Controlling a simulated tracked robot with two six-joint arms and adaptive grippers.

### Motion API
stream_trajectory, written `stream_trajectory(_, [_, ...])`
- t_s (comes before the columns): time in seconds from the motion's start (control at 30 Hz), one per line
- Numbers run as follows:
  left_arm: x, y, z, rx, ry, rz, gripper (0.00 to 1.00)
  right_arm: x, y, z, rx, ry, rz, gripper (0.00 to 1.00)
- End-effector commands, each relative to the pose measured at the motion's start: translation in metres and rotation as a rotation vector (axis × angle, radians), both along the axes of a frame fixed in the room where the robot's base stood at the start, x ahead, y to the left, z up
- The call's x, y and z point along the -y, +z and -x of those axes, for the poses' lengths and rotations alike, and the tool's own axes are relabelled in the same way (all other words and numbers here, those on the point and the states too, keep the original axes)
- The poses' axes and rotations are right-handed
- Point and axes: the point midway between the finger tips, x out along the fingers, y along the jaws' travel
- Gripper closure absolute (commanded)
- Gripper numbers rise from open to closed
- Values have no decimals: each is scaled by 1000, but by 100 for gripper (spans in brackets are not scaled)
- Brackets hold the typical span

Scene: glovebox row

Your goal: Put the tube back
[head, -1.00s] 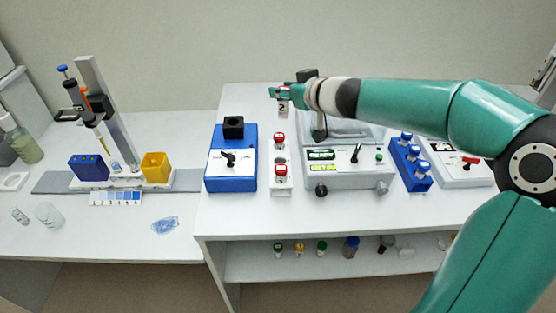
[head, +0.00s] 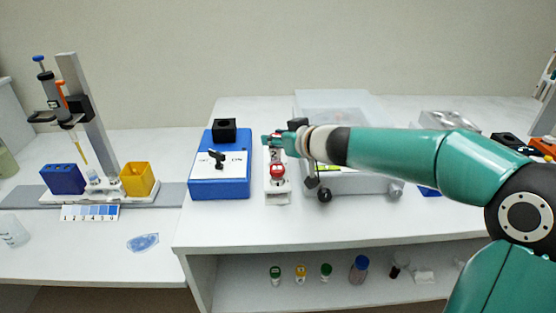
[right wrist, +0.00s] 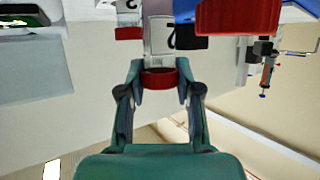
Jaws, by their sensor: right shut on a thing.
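My right gripper (head: 273,140) reaches in from the right over the white rack (head: 277,198) and is shut on a red-capped tube. In the right wrist view the fingers (right wrist: 160,75) close on both sides of the held tube (right wrist: 160,45), which has a white label and a red cap. I cannot tell whether its lower end is in the rack. A red-capped tube (head: 277,171) stands at the rack's front, and another red cap shows behind it, partly hidden. My left gripper is not in view.
A blue device (head: 220,185) with a black knob stands close left of the rack. A white instrument on the right is mostly behind my arm. A yellow box (head: 138,178) and pipette stand (head: 85,110) are further left. Bench space in front of the rack is clear.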

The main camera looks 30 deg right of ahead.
Motion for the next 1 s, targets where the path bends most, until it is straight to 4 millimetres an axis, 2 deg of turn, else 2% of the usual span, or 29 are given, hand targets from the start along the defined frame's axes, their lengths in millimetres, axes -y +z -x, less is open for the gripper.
stream_trajectory(0.3, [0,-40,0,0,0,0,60,0,-40,0,0,1,1,98])
stream_trajectory(0.77, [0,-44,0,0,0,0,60,-1,-44,0,0,1,0,98])
stream_trajectory(0.8, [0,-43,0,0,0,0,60,0,-43,0,0,1,0,62])
stream_trajectory(0.93, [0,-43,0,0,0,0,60,0,-43,0,-1,1,0,42])
stream_trajectory(1.0, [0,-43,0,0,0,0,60,0,-43,0,-1,1,0,42])
